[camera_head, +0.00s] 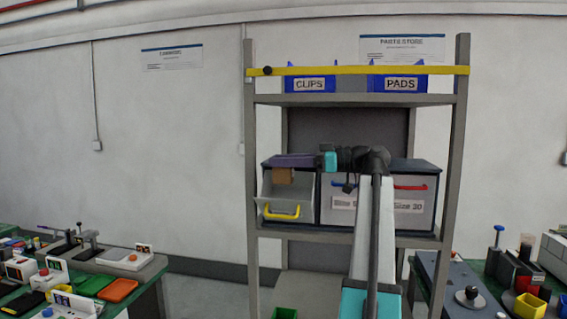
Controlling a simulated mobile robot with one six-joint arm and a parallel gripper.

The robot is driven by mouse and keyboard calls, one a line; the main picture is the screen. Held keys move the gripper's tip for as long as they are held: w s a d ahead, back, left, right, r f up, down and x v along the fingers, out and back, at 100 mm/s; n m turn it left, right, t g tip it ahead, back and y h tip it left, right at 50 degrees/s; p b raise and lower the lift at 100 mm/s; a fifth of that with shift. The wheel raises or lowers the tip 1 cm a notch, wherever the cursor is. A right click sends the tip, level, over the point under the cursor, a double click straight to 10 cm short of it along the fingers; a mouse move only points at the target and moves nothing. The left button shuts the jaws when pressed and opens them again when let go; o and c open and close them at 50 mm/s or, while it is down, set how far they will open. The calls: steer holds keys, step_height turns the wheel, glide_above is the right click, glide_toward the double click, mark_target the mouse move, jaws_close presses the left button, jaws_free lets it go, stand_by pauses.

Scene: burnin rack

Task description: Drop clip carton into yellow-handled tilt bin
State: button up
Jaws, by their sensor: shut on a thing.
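The yellow-handled tilt bin (278,201) is on the left of the rack's middle shelf. Its grey front leans outward and its top is open, with the yellow handle (281,212) low on the front. My gripper (284,166) reaches in from the right, above the bin's opening. It is shut on a small brown clip carton (283,175), which hangs below it over the bin. The fingertips and the inside of the bin are mostly hidden, so I cannot tell whether the carton touches the bin.
Closed bins with blue and red handles (410,187) stand just right of the open bin. A yellow bar (360,70) crosses the top shelf before blue CLIPS (308,84) and PADS (398,83) boxes. Cluttered green benches flank the rack. Rack posts (251,150) bound the shelf.

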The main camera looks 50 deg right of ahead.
steer(key=o, duration=1.2)
steer(key=shift+s+d, duration=0.1)
steer(key=shift+s, duration=0.05)
steer(key=b+v, duration=0.2)
steer(key=v, duration=1.1)
steer(key=shift+s+d, duration=0.1)
steer(key=shift+s, duration=0.15)
